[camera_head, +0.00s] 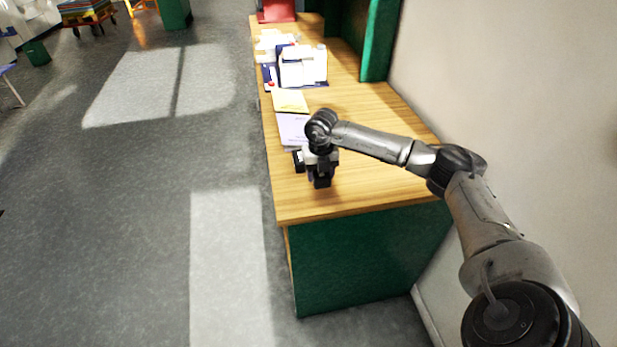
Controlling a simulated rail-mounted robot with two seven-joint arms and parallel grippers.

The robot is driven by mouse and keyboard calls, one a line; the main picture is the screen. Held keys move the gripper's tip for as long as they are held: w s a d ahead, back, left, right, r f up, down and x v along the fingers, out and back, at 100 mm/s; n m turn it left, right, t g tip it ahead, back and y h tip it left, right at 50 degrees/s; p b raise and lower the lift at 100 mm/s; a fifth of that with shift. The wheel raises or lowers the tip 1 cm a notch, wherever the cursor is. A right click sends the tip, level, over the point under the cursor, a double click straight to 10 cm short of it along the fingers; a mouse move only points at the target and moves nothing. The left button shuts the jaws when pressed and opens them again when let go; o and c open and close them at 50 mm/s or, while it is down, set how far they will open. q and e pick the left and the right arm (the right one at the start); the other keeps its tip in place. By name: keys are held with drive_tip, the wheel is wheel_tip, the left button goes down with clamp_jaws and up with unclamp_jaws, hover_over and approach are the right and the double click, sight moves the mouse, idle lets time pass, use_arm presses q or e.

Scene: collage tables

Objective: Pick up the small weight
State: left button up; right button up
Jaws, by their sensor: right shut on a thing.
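My right gripper (311,173) points down at the near end of the wooden desk (365,185), just in front of a lilac booklet. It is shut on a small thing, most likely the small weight. The weight itself is hidden by the dark gripper or too small to tell apart from it. I cannot tell whether it touches the desk top. My left gripper is not in view.
The lilac booklet (292,128) and a yellowish booklet (290,100) lie behind the gripper. A white boxy object (303,66) and papers stand farther back. A wall (500,70) borders the desk's right.

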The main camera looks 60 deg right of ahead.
drive_tip(key=s+d+r, duration=0.1)
drive_tip(key=s+r, duration=0.3)
drive_tip(key=s, duration=0.3)
drive_tip(key=w+a+r+n, duration=0.3)
drive_tip(key=w+a+r, duration=0.7)
drive_tip(key=w+a, duration=0.3)
drive_tip(key=w+a+r+n, duration=0.1)
drive_tip(key=a+n, duration=0.2)
drive_tip(key=a, duration=0.7)
drive_tip(key=w+a+r+n, duration=0.2)
drive_tip(key=a+n, duration=0.1)
drive_tip(key=a, duration=0.7)
drive_tip(key=s+a+f+m, duration=0.3)
drive_tip(key=m, duration=1.4)
drive_tip(key=s+a+f+m, duration=0.3)
drive_tip(key=m, duration=1.5)
drive_tip(key=shift+s+a+f, duration=0.2)
drive_tip(key=shift+s+f, duration=0.2)
